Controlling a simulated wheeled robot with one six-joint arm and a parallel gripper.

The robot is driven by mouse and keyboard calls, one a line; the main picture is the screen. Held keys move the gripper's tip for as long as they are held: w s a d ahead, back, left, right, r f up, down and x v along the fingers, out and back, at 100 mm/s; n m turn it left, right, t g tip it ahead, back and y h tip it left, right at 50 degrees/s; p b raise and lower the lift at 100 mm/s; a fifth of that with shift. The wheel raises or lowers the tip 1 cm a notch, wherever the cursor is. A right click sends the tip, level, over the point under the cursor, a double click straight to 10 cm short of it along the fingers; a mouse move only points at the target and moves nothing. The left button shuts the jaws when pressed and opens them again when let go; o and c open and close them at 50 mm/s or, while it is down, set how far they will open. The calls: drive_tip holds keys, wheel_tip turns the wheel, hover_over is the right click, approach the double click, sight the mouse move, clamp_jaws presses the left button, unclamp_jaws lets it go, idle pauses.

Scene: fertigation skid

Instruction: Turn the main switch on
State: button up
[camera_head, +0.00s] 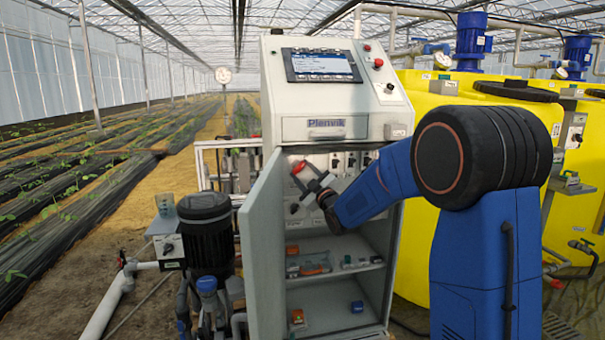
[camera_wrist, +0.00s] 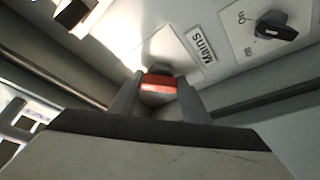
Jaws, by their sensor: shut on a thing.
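The main switch has a red handle (camera_wrist: 158,82) and sits on the inner panel beside a plate reading "MAINS" (camera_wrist: 203,44). My gripper (camera_wrist: 157,98) is at the switch, with one finger on each side of the red handle, shut on it. In the head view my gripper (camera_head: 309,181) reaches into the open cabinet (camera_head: 331,234), and the red handle (camera_head: 299,167) shows at its fingertips near the panel's left side. The fingers hide part of the switch, and I cannot tell its position.
The cabinet door (camera_head: 263,255) stands open on the left, close to my gripper. A black rotary knob (camera_wrist: 271,25) is on the panel right of the label. Shelves below hold small parts (camera_head: 308,262). A dark pump (camera_head: 205,232) stands left of the door.

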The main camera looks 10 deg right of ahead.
drive_tip(key=o, duration=1)
drive_tip(key=shift+o, duration=0.2)
drive_tip(key=v, duration=1.7)
drive_tip(key=shift+s, duration=0.2)
drive_tip(key=shift+f, duration=0.1)
drive_tip(key=s+f+m+g+h, duration=0.2)
drive_tip(key=s+f+m+g, duration=0.2)
drive_tip(key=s, duration=0.9)
drive_tip(key=s+d+f+m+g+h, duration=0.1)
drive_tip(key=s+f+m+g, duration=0.3)
drive_tip(key=s, duration=1)
drive_tip(key=s+d+f+m+g+h, duration=0.1)
drive_tip(key=s+f+m+g, duration=0.3)
drive_tip(key=s, duration=1)
drive_tip(key=f+g+h, duration=0.1)
drive_tip(key=g, duration=0.2)
drive_tip(key=shift+f+g+h, duration=0.25)
drive_tip(key=shift+g+h, duration=0.05)
drive_tip(key=shift+h, duration=0.1)
